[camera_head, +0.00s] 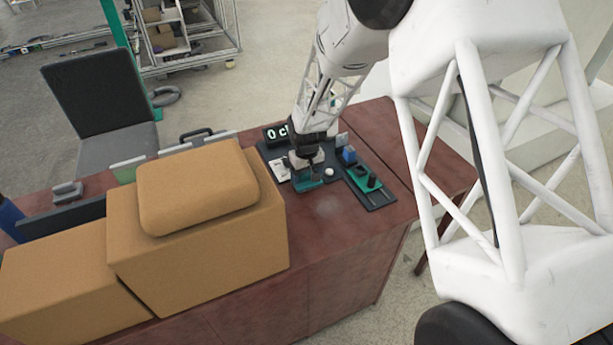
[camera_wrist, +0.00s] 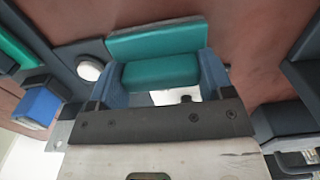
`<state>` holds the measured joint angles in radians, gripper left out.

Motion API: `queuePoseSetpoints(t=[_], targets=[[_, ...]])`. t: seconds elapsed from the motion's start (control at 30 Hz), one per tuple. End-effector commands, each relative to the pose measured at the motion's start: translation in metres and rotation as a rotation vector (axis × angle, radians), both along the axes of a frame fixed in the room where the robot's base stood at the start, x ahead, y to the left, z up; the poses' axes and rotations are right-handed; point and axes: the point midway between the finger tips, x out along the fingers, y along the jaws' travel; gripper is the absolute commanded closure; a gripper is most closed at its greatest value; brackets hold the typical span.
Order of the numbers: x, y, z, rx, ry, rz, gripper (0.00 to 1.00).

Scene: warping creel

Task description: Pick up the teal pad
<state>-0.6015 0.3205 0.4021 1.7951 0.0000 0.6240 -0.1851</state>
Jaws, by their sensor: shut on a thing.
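The teal pad (camera_wrist: 160,70) sits between the two blue-grey fingers of my gripper (camera_wrist: 161,80) in the wrist view, with a finger against each end. My gripper is shut on it. In the head view my gripper (camera_head: 307,178) points down over the dark desk tray, and the teal pad (camera_head: 308,186) shows as a small teal strip under it. Part of the pad is hidden by the gripper. I cannot tell whether the pad touches the tray.
A white ball (camera_head: 328,173), a blue block (camera_head: 349,155) and a green piece (camera_head: 362,180) are right of my gripper. A dark display (camera_head: 277,133) stands behind. Cardboard boxes (camera_head: 195,240) fill the desk's left. The desk's (camera_head: 335,220) front strip is clear.

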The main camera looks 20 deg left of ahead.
Motion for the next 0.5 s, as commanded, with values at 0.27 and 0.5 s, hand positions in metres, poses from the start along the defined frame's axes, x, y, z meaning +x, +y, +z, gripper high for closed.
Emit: queuePoseSetpoints(t=[0.27, 0.5], targets=[[0.0, 0.0, 0.03, 0.001, -0.003, 0.0, 0.54], [-0.027, -0.018, 0.034, 0.001, -0.001, 0.0, 0.54]])
